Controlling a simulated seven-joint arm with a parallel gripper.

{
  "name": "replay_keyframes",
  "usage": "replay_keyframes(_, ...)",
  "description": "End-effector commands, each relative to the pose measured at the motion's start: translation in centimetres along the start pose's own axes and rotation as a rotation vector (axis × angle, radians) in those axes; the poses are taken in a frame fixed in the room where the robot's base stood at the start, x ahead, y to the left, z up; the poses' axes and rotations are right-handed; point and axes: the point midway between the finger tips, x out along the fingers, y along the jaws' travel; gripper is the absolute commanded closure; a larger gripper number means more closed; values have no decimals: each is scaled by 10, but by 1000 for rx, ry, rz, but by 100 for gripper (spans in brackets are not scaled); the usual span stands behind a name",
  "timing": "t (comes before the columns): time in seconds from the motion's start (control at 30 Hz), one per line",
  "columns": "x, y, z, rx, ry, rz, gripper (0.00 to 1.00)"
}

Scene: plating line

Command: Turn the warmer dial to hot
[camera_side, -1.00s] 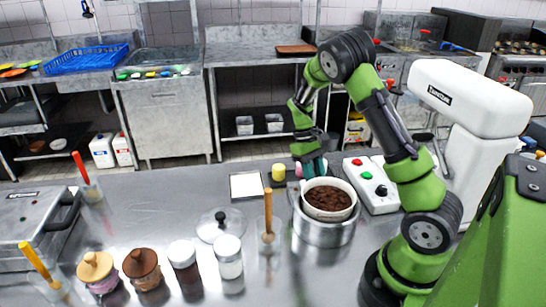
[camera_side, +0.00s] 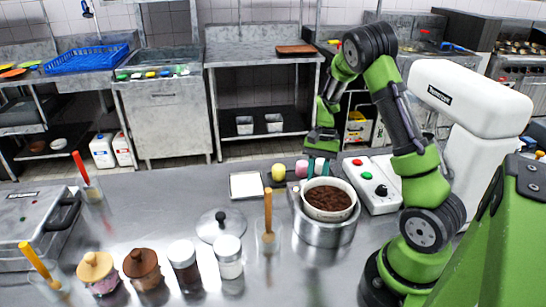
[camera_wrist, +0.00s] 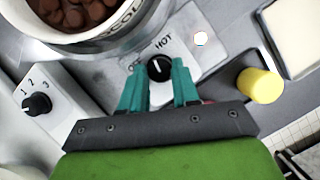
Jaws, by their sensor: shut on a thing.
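The black warmer dial (camera_wrist: 159,68) sits on a grey panel in the wrist view, with the word HOT just beyond it. Its white mark points up the picture, toward the lettering. My gripper (camera_wrist: 160,82) has its two teal fingers on either side of the dial, shut on it. In the side view my gripper (camera_side: 316,168) reaches down behind the round metal warmer (camera_side: 324,232), and the dial is hidden there. A white bowl (camera_side: 329,212) of brown chocolate pieces stands in the warmer.
A white control box (camera_side: 378,200) with red and green buttons and a black knob (camera_wrist: 37,105) is close by. A yellow cylinder (camera_side: 278,173) and a pink one (camera_side: 301,169) stand near the fingers. A white tray (camera_side: 246,185) lies left. Jars line the front.

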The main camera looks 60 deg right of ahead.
Motion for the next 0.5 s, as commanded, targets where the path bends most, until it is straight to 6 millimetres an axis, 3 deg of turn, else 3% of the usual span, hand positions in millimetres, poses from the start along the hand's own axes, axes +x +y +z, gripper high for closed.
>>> replay_keyframes(0.5,0,4,1,446,1,-188,100)
